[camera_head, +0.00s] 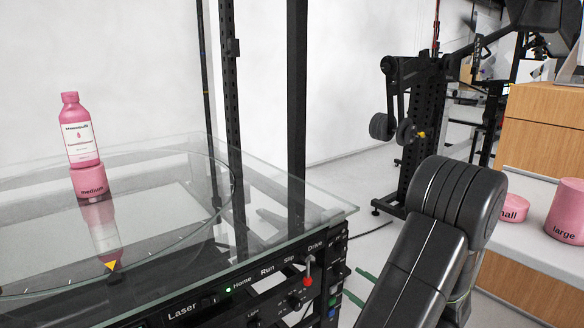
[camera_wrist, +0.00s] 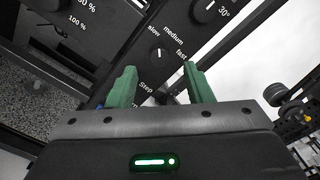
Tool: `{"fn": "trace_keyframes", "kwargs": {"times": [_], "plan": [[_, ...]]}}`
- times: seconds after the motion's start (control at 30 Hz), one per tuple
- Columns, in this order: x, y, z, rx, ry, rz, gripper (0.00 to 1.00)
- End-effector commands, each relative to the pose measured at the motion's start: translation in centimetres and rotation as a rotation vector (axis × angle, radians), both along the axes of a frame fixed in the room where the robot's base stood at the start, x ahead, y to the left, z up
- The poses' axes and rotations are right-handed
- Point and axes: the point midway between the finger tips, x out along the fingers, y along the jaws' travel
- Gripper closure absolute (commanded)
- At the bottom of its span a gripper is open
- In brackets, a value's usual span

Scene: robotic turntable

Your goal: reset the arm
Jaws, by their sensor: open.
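My gripper (camera_wrist: 158,82) shows in the wrist view with its two green fingers apart and nothing between them. A black control panel with knobs lies beyond the fingers, marked "slow", "medium", "fast" and "Step"; I cannot tell whether a finger touches it. A pink bottle (camera_head: 79,130) stands upright on a pink block marked "medium" (camera_head: 89,181) on the glass turntable (camera_head: 190,185).
The control panel (camera_head: 250,290) under the glass edge has a red-tipped lever (camera_head: 308,272) and a lit green lamp. Pink blocks marked "small" (camera_head: 513,208) and "large" (camera_head: 567,212) stand on a white surface at right. A black equipment stand (camera_head: 420,130) is behind my arm.

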Motion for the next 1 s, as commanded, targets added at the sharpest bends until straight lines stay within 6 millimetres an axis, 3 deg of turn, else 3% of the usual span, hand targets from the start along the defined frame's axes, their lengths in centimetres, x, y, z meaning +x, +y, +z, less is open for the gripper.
{"fn": "trace_keyframes", "kwargs": {"times": [0.2, 0.4, 0.8, 1.0], "plan": [[2.2, 1.8, -0.1, 0.000, -0.001, 0.002, 0.54], [3.0, 2.4, 0.0, 0.000, 0.001, 0.001, 0.54], [2.9, 2.3, 0.0, 0.000, 0.001, -0.001, 0.54], [1.4, 1.0, 0.1, 0.001, 0.001, -0.003, 0.54]]}}
